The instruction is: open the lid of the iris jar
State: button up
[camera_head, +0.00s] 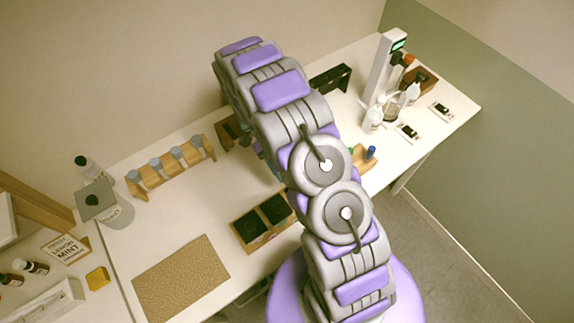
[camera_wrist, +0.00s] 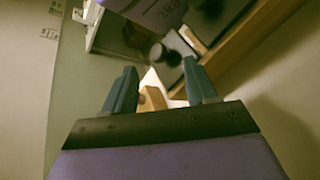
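No label that I can read says iris, so I cannot tell for sure which thing is the iris jar. In the head view a pale jar (camera_head: 119,211) with a blurred label stands at the left. A grey square piece with a black round spot (camera_head: 92,200) overlaps its upper left. My gripper is hidden behind my arm in the head view. In the wrist view my gripper (camera_wrist: 160,86) has its two blue fingers wide apart. A piece of light wood (camera_wrist: 152,99) shows between them, apparently beyond them. A dark round knob-like shape (camera_wrist: 158,52) shows past the fingertips.
A wooden rack (camera_head: 170,168) with several grey-blue tops stands at the back. A two-compartment wooden box (camera_head: 250,243) and a cork mat (camera_head: 180,280) lie near the front edge. Bottles (camera_head: 373,118) and a tall device (camera_head: 383,66) stand at the right. Bare table shows around the rack.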

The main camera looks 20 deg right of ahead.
jog(key=s+r, duration=0.2)
jog(key=s, duration=0.6)
jog(key=s+r+p, duration=0.1)
jog(key=s+r, duration=0.2)
jog(key=s, duration=0.5)
jog(key=shift+d, duration=0.15)
jog(key=shift+w, duration=0.1)
dwell(0.6)
jog(key=s+r+n+t+y+b, duration=0.4)
jog(key=s+r+n+t, duration=0.1)
jog(key=r+t, duration=0.5)
jog(key=shift+s+d+r, duration=0.2)
jog(key=shift+s+d, duration=0.1)
dwell(0.4)
